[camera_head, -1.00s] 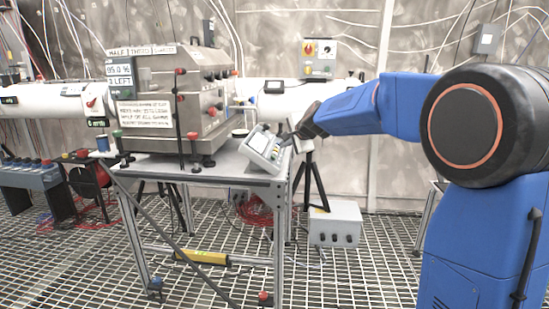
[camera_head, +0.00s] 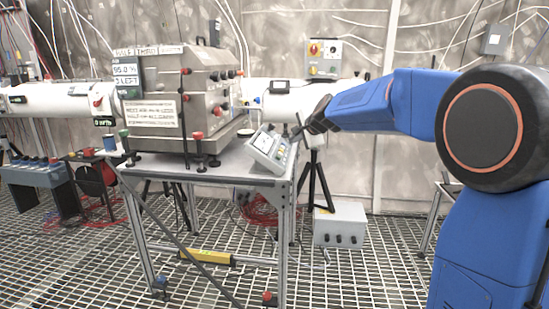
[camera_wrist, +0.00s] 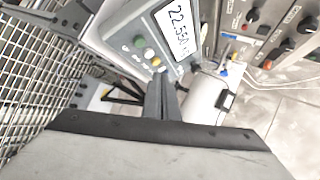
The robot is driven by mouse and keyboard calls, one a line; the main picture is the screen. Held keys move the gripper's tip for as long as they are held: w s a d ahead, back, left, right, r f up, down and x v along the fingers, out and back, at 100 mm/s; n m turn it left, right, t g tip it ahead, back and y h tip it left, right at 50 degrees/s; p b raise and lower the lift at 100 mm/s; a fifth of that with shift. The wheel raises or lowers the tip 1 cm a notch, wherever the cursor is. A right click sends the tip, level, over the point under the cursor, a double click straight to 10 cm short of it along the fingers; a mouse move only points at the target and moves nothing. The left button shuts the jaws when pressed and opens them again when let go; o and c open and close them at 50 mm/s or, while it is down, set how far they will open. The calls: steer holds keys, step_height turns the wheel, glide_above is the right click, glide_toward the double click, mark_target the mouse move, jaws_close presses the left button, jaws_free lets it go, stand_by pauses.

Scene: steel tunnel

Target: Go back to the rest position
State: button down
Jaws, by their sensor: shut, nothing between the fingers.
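My gripper (camera_head: 300,130) is at the end of my blue arm, near the right end of the steel table, in the head view. It is in the air close to the grey control panel (camera_head: 267,148) with a slanted display. In the wrist view the fingers of my gripper (camera_wrist: 160,95) are together and empty. The panel (camera_wrist: 140,35) shows above them there, with a display reading about 22.550 and green, yellow and white buttons. From the head view the fingertips are small and hard to make out.
A large metal machine (camera_head: 188,95) with knobs stands on the table (camera_head: 235,178). A black tripod (camera_head: 318,180) and a grey box (camera_head: 340,224) stand behind it to the right. A blue unit (camera_head: 35,173) is at the left. The grid floor in front is open.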

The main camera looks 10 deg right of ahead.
steer(key=s+f+n+g, duration=0.2)
steer(key=s+f+n, duration=0.15)
steer(key=s, duration=1.05)
steer(key=s+f+n+g, duration=0.15)
steer(key=s+n, duration=0.25)
steer(key=s, duration=1.1)
steer(key=s+d+f+n+g+h, duration=0.1)
steer(key=s+f, duration=0.3)
steer(key=s, duration=0.4)
steer(key=s+d+f+n+g+h, duration=0.1)
steer(key=s+d+f+n, duration=0.1)
steer(key=s+f, duration=0.3)
steer(key=s+d+f+n+g+h, duration=0.1)
steer(key=s+f+n, duration=0.3)
steer(key=s, duration=0.8)
steer(key=shift+s+d+f, duration=0.4)
steer(key=shift+d+f, duration=0.15)
steer(key=shift+d, duration=0.25)
